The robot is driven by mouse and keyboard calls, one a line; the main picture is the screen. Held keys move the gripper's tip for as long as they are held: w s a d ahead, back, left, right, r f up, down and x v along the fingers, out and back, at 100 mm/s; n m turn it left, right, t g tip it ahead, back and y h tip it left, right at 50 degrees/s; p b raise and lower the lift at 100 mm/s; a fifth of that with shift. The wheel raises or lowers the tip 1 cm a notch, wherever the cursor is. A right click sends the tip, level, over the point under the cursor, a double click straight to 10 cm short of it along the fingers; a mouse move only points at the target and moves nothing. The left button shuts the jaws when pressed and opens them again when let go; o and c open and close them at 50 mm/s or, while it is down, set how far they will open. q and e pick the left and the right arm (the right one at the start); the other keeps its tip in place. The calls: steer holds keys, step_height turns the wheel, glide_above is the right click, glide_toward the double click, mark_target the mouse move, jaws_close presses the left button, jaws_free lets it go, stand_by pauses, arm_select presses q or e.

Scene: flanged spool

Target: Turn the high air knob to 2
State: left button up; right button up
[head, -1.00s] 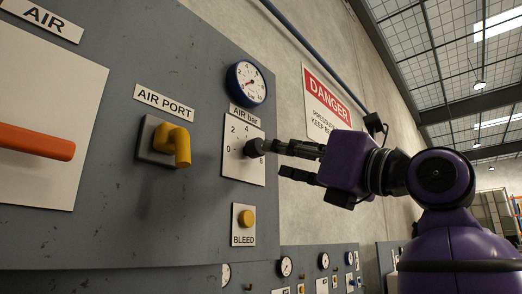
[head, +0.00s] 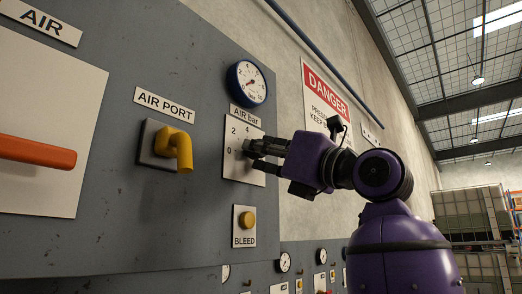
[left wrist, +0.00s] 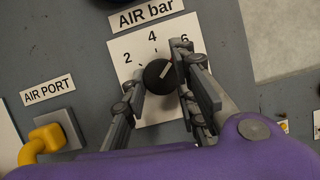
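The black round air knob (left wrist: 157,76) sits on a white scale plate (head: 236,172) under the label "AIR bar" in the head view. In the left wrist view its pale pointer line slants up and right, toward the 6 side of the scale. The 2 and 4 also show. My left gripper (head: 262,158) is in front of the plate, and in the left wrist view its fingers (left wrist: 161,85) stand on either side of the knob. They look open around it; contact is not clear. In the head view they partly hide the knob and plate. My right gripper is not in view.
A round gauge (head: 247,83) is above the plate and a yellow BLEED button (head: 246,220) below it. A yellow air port elbow (head: 180,148) juts out to the left, with an orange handle (head: 38,152) beyond. A danger sign (head: 326,100) hangs on the wall.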

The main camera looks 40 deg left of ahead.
arm_select(q)
jaws_close()
steer(key=shift+s, duration=0.1)
steer(key=shift+n+g, duration=0.3)
steer(key=shift+g, duration=0.1)
steer(key=n+g+h, duration=0.1)
steer(key=n+g, duration=0.1)
steer(key=n, duration=0.6)
steer(key=w+n+g+h+p, duration=0.1)
steer(key=n+g+h, duration=0.1)
steer(key=n, duration=0.6)
steer(key=n+g+h+p, duration=0.1)
steer(key=n+g+h, duration=0.1)
steer(key=n, duration=0.5)
steer(key=shift+w+n+g, duration=0.15)
steer(key=shift+n+g, duration=0.25)
steer(key=shift+g, duration=0.4)
steer(key=shift+f+h, duration=0.1)
steer(key=shift+h, duration=0.2)
